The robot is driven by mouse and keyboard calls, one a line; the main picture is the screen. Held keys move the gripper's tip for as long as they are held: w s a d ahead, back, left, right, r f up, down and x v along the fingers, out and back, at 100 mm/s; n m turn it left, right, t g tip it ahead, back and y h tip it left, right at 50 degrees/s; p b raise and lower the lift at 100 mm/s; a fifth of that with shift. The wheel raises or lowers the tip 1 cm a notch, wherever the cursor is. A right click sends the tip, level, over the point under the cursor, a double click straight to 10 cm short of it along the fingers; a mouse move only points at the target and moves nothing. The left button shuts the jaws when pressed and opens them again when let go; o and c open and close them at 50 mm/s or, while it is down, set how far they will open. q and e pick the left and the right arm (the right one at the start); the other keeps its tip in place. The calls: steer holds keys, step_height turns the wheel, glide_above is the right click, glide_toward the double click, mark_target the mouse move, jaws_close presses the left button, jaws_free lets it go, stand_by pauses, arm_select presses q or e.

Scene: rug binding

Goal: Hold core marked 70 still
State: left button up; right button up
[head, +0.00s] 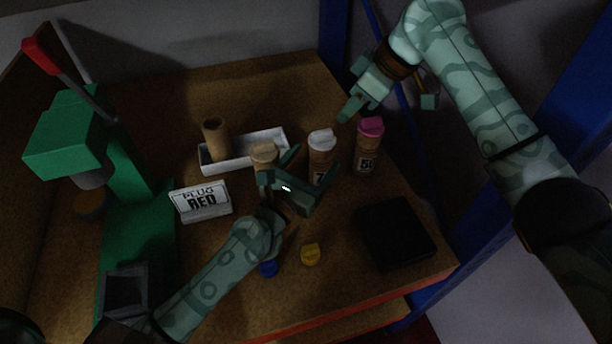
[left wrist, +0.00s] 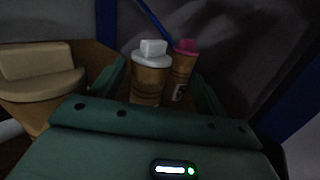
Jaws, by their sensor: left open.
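The core marked 70 (head: 321,146) is a brown tube with a white plug in its top. It stands upright on the table, and only the "7" of its label shows. My left gripper (head: 316,168) is open in front of it, one finger to each side. In the left wrist view the white-plugged core (left wrist: 151,75) shows between the spread fingers; I see no clear contact. My right gripper (head: 372,98) hangs above and behind the pink-plugged core; its jaw state is unclear.
The core marked 50 (head: 368,147), pink-plugged, stands close right. A tan-plugged core (head: 263,156) stands close left. A white tray (head: 237,164) holds a bare tube (head: 215,138). A sign (head: 201,201), green press (head: 70,140), black pad (head: 396,233), yellow plug (head: 310,254) and blue plug (head: 268,268) surround them.

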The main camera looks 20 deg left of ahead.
mark_target(316, 163)
arm_select(q)
steer(key=f, duration=0.1)
steer(key=f+y, duration=0.1)
steer(key=f+n, duration=0.1)
steer(key=shift+s+a+f+g+y, duration=0.15)
steer(key=shift+a+f+g+y, duration=0.15)
steer(key=shift+f, duration=0.05)
steer(key=shift+w+f, duration=0.2)
steer(key=shift+w, duration=0.1)
steer(key=w, duration=0.4)
steer(key=w+d, duration=0.1)
steer(key=w, duration=0.1)
steer(key=shift+w+d, duration=0.1)
steer(key=shift+w, duration=0.2)
